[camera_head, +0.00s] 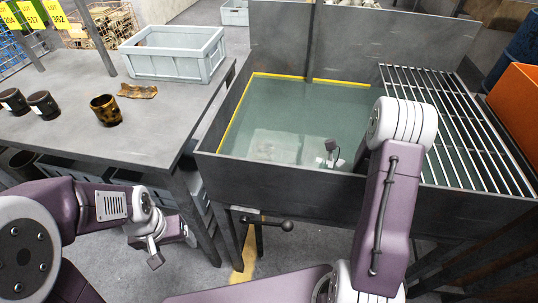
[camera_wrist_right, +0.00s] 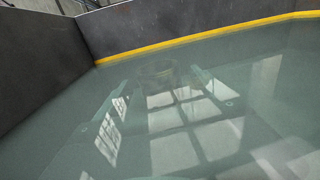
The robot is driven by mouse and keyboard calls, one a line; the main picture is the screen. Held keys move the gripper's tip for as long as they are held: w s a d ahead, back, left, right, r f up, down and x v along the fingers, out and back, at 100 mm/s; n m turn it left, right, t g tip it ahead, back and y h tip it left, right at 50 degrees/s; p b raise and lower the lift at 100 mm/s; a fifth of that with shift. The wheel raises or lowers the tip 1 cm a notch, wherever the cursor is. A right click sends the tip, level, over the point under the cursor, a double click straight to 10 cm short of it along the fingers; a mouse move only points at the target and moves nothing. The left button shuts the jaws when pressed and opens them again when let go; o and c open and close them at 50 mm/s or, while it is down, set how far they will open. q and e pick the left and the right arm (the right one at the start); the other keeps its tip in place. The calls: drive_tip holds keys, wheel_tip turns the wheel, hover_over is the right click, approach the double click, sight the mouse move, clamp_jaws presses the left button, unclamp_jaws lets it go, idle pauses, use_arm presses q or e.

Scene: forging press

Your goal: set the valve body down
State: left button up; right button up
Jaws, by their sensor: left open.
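My right arm reaches down into the tank of grey-green liquid (camera_head: 300,100). Its gripper (camera_wrist_right: 165,82) is under the surface; the wrist view shows two pale fingers, blurred by liquid and reflections. A faint rounded shape (camera_wrist_right: 157,72) lies between the far finger ends. I cannot tell whether it is the valve body or whether the fingers grip it. My left gripper (camera_head: 155,250) hangs open and empty in front of the table, low at the left. On the table stand a brown-gold hollow part (camera_head: 105,110) and two dark cylindrical parts (camera_head: 43,104) with white tags.
A grey crate (camera_head: 174,68) and a flat brownish piece (camera_head: 137,91) are on the table (camera_head: 140,140). A bar grate (camera_head: 450,120) covers the tank's right side. A lever handle (camera_head: 270,222) sticks out in front. An orange bin (camera_head: 518,105) stands at right.

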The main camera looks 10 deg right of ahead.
wheel_tip(320, 180, up, 23)
drive_tip(key=p, duration=2)
drive_tip(key=s+a+r+n+g+h+p, duration=0.3)
drive_tip(key=s+a+r+n+g+p, duration=0.1)
drive_tip(key=a+r+g+p, duration=0.3)
drive_tip(key=shift+s+a, duration=0.7)
drive_tip(key=shift+s, duration=0.05)
